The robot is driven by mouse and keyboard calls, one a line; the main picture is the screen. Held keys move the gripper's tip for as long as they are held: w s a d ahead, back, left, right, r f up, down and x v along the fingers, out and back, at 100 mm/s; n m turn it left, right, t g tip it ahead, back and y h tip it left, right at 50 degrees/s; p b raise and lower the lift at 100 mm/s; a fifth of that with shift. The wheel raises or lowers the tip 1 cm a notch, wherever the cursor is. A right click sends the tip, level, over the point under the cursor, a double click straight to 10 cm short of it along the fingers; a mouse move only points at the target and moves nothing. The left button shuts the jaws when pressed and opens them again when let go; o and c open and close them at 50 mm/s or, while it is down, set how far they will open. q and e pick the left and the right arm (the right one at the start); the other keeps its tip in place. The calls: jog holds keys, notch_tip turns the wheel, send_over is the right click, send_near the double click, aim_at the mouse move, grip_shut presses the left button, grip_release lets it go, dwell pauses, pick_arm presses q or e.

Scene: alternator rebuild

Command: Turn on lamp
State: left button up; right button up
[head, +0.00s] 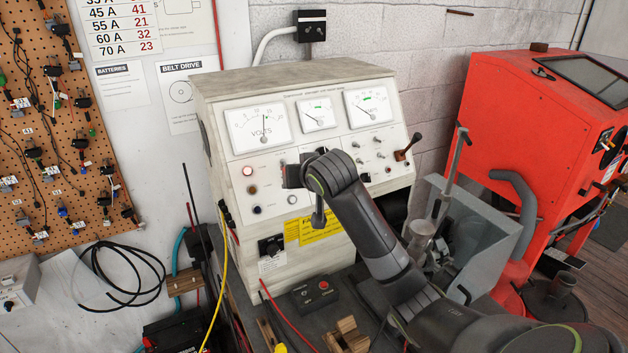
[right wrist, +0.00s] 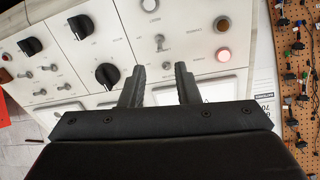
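The beige test bench (head: 300,215) has a panel of meters, knobs, toggle switches and indicator lights. No label that I can read names a lamp switch. My right gripper (right wrist: 160,82) is open and empty, facing the panel closely. A metal toggle switch (right wrist: 160,43) lies ahead, between the lines of its fingers. In the head view my right wrist hides part of the panel. My left gripper is not in view.
A red cabinet (head: 530,130) stands at the right, with a grey metal box (head: 470,225) before it. A small black box with a red button (head: 323,286) lies on the bench front. A pegboard (head: 60,130) hangs at left. Cables hang beside the bench.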

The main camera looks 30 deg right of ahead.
jog(key=b+v, duration=0.2)
jog(key=v, duration=0.8)
jog(key=shift+s, duration=0.2)
